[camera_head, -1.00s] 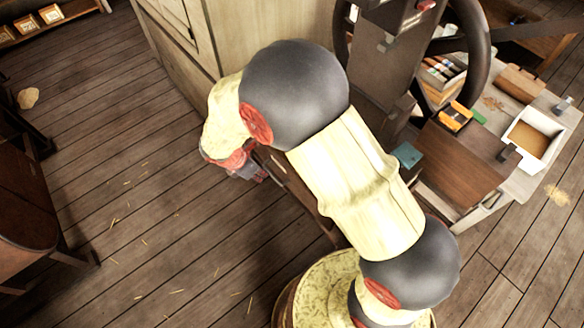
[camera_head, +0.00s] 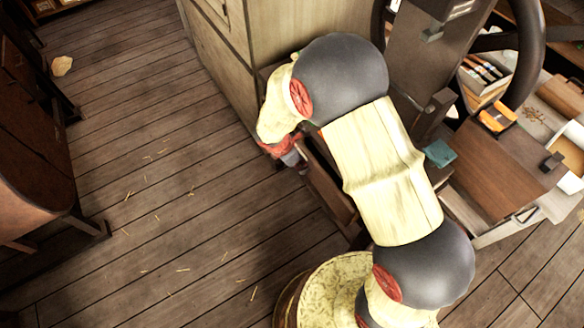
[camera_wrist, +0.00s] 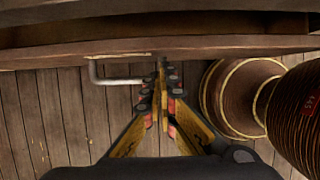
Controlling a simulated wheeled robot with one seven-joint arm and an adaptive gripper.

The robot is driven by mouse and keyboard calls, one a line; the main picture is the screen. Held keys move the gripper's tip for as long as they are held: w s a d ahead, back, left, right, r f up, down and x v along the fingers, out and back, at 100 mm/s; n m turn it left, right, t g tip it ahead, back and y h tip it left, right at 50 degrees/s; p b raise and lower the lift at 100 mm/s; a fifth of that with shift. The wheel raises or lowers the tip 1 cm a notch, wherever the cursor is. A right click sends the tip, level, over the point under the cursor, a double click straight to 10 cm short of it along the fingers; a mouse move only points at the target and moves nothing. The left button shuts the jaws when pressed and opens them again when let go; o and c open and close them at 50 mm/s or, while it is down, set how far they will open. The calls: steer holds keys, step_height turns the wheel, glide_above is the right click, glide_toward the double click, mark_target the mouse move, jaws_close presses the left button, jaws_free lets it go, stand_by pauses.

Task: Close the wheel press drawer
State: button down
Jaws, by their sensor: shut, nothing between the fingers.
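The wooden wheel press (camera_head: 425,45) stands at the upper right, with its dark handwheel (camera_head: 527,55) at its side. The drawer's brown front (camera_head: 325,187) shows beside my arm, which hides much of the drawer. In the wrist view the drawer front (camera_wrist: 220,46) runs across the top, with a bent metal handle (camera_wrist: 118,81) on its left part. My gripper (camera_wrist: 162,66) is shut and empty, its tips at the drawer front's edge just right of the handle. Whether they touch is unclear. In the head view my gripper (camera_head: 294,158) is small and partly hidden.
A pale wooden cabinet (camera_head: 290,30) stands behind my arm. A worktable with a brown board (camera_head: 495,175), an orange box (camera_head: 497,116) and a teal block (camera_head: 439,152) is at the right. Dark furniture (camera_head: 30,170) stands at the left. The plank floor (camera_head: 165,190) between is open.

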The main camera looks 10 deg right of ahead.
steer(key=shift+w+d, duration=0.15)
steer(key=shift+d, duration=0.15)
